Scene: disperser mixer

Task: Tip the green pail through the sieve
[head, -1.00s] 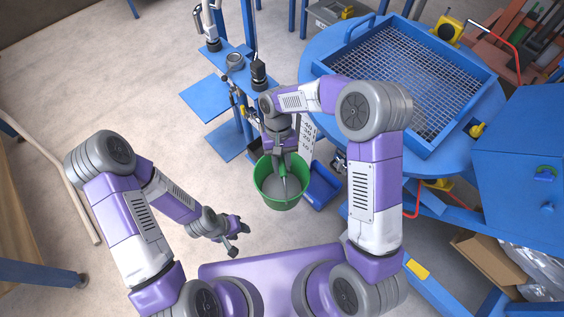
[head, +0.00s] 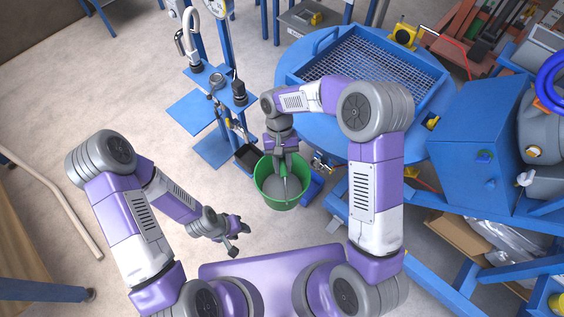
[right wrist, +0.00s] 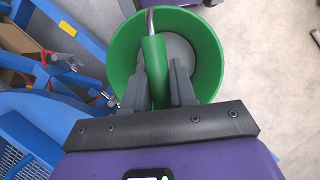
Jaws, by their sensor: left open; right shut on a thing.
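The green pail (head: 281,203) hangs below my right gripper (head: 285,165) in the head view, with grey contents visible inside. In the right wrist view, my right gripper (right wrist: 169,85) is shut on the pail's green handle grip (right wrist: 154,62), and the pail (right wrist: 207,45) appears beyond the fingers. The pail looks upright. The sieve (head: 375,62) is a blue square frame with a wire mesh, lying on the round blue table at the upper right; my right arm covers part of it. My left gripper (head: 232,238) is open and empty, left of and below the pail.
The round blue table (head: 290,68) stands right of the pail, with a blue cabinet (head: 478,130) beside it. A blue stand with a small platform (head: 197,113) is behind the pail at left. A cardboard box (head: 458,232) lies at lower right.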

